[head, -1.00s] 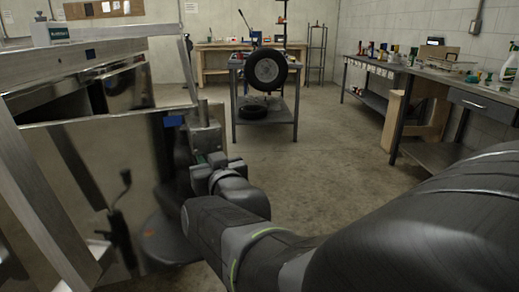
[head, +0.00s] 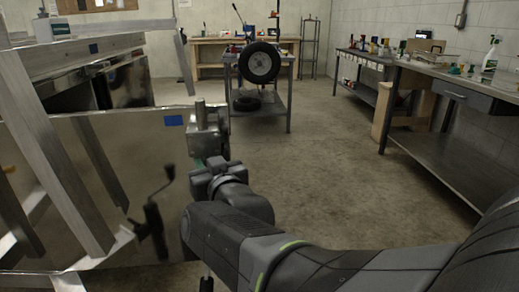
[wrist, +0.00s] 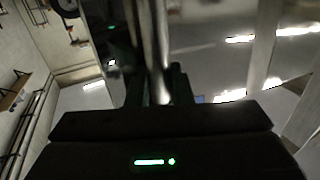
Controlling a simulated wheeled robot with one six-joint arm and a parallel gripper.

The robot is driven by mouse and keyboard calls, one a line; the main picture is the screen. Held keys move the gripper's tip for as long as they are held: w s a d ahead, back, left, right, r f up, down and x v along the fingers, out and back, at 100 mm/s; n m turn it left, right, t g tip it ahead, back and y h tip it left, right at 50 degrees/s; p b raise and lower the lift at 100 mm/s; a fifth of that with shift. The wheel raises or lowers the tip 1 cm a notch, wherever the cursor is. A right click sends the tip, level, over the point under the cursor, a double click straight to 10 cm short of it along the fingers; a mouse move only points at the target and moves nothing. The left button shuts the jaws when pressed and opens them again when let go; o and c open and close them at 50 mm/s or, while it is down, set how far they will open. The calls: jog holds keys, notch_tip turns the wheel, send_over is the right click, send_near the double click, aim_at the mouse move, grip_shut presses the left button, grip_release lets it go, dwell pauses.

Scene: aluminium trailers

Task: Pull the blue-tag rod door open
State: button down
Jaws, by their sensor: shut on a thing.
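The blue-tag door (head: 130,150) is a shiny metal panel in the head view, standing out at an angle from the trailer. Dark interior shows above its top edge. Its blue tag (head: 173,120) is near the top right corner. A vertical metal rod (head: 201,112) with a bracket runs along the door's right edge. My gripper (head: 211,160) is at this rod, below the bracket; my wrist hides part of its fingers. In the wrist view the shiny rod (wrist: 155,50) runs down between my dark fingers (wrist: 158,88), which are shut on it.
Slanted aluminium bars (head: 50,150) of the trailer stand at the left. A grey cart (head: 272,100) with tyres is behind the door. A workbench (head: 455,130) lines the right wall. Concrete floor (head: 330,160) is clear between cart, bench and my arm.

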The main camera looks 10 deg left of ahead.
jog(key=c, duration=1.3)
grip_release()
jog(key=shift+a, duration=0.15)
jog(key=shift+c, duration=0.2)
jog(key=p+v, duration=0.7)
jog(key=v, duration=0.6)
jog(key=shift+s+d+p, duration=0.25)
jog(key=shift+s+p, duration=0.1)
jog(key=shift+p, duration=0.05)
jog(key=b+x, duration=0.7)
jog(key=x, duration=0.6)
jog(key=shift+w+b, duration=0.25)
jog(key=shift+b, duration=0.1)
